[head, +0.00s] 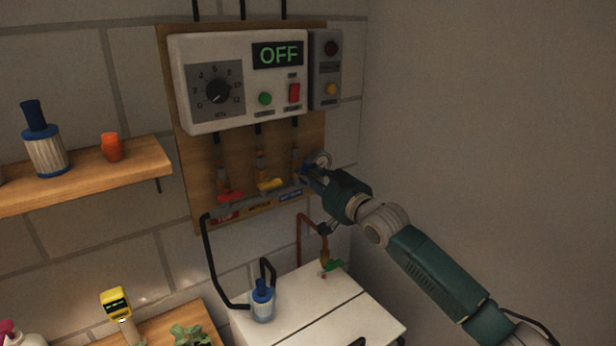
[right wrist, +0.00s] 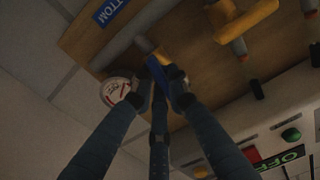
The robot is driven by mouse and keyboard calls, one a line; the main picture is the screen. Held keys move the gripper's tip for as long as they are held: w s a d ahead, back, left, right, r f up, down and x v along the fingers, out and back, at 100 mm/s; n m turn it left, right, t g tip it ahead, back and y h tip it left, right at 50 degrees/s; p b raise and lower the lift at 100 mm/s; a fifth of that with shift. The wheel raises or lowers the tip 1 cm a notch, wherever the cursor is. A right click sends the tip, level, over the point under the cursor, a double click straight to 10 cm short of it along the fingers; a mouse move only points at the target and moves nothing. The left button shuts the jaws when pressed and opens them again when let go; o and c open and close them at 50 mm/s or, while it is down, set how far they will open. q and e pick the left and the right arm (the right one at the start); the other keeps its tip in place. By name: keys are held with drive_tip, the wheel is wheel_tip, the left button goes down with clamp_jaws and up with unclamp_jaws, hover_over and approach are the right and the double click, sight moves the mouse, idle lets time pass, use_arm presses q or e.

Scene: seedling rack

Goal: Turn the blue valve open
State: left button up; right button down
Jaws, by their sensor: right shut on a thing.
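The blue valve shows in the right wrist view as a blue handle (right wrist: 158,71) on a metal fitting. My right gripper (right wrist: 161,88) is shut on this handle, with its fingers around it. In the head view my right gripper (head: 310,177) is at the right end of the valve row and hides most of the blue valve. The red valve (head: 231,196) and the yellow valve (head: 270,184) are to its left; the yellow valve also shows in the right wrist view (right wrist: 245,20). My left gripper is in neither view.
A round gauge (head: 322,159) is close beside my right gripper. Above the valves hangs a white control box (head: 215,118) whose display (head: 278,55) reads OFF. Below are a white cabinet (head: 310,300) and a green-handled tap (head: 333,265). A wooden shelf (head: 140,170) is at left.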

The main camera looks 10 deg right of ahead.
drive_tip(key=shift+n, duration=0.9)
drive_tip(key=c, duration=1.7)
unclamp_jaws()
drive_tip(key=v, duration=1.2)
drive_tip(key=shift+f, duration=0.1)
